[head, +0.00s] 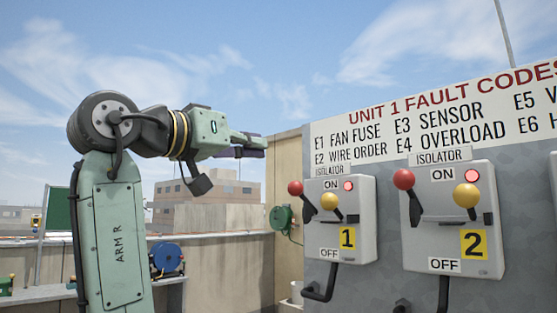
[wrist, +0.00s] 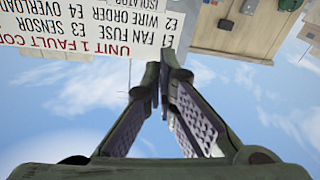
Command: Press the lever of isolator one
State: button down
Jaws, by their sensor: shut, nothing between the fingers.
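Isolator one (head: 347,235) is a grey box with a yellow "1" label on the panel, right of my gripper in the head view. A lever with a red ball (head: 295,188) stands up at its left side. A second lever with a yellow ball (head: 329,201) is on its front, close to the ON label. A red lamp (head: 348,185) is lit beside ON. My gripper (head: 264,147) is raised left of and above the isolator, apart from it. Its fingers (wrist: 160,66) meet at the tips in the wrist view, with nothing between them. The isolators are not clear in the wrist view.
Isolator two (head: 455,235), a similar box, stands to the right. A fault code sign (head: 430,115) hangs above both; it also shows upside down in the wrist view (wrist: 80,25). A black bent handle (head: 322,290) sticks out below isolator one. Open air surrounds my gripper.

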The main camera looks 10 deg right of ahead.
jog(key=r+p, duration=0.1)
jog(key=p, duration=0.3)
send_over(305, 200)
jog(key=a, duration=0.3)
jog(key=shift+s+a+r, duration=0.1)
jog(key=shift+s+a, duration=0.1)
jog(key=shift+s, duration=0.25)
jog(key=f, duration=0.2)
jog(key=s+f, duration=0.1)
jog(key=f, duration=0.1)
jog(key=shift+a+f, duration=0.1)
jog(key=shift+a, duration=0.15)
